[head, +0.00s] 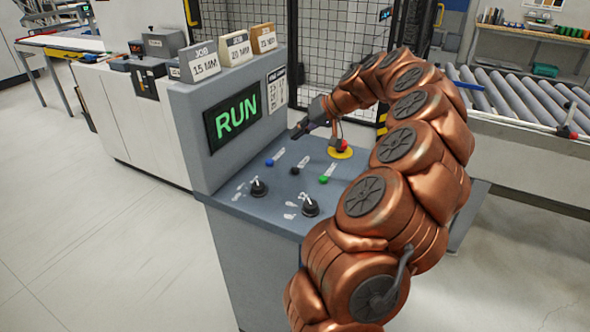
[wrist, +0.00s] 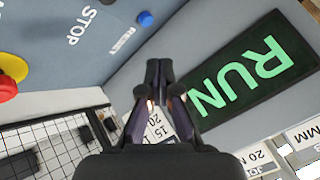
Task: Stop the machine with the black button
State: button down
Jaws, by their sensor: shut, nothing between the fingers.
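The control console has a sloped grey panel (head: 228,201) with a black button (head: 295,171) near its middle. A blue button (head: 269,163) lies to its left and a green button (head: 323,180) to its right. The display (head: 233,117) reads RUN in green. My gripper (head: 294,136) is shut and empty, above the far part of the panel, behind the black button and apart from it. In the wrist view my gripper (wrist: 158,66) shows with its fingertips together.
A red emergency button (head: 342,145) on a yellow base stands at the panel's back right, close to my gripper. Two black knobs (head: 259,188) (head: 311,204) stand at the front. Job cards (head: 203,61) top the console. A mesh fence (head: 335,50) is behind.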

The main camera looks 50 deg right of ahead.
jog(key=b, duration=0.1)
send_over(297, 169)
notch_tip(297, 169, down, 7)
jog(key=shift+f, duration=0.2)
jog(key=shift+f+b, duration=1.45)
jog(key=shift+b, duration=0.4)
dwell(1.8)
jog(key=shift+r, duration=0.9)
jog(key=shift+r, duration=2.5)
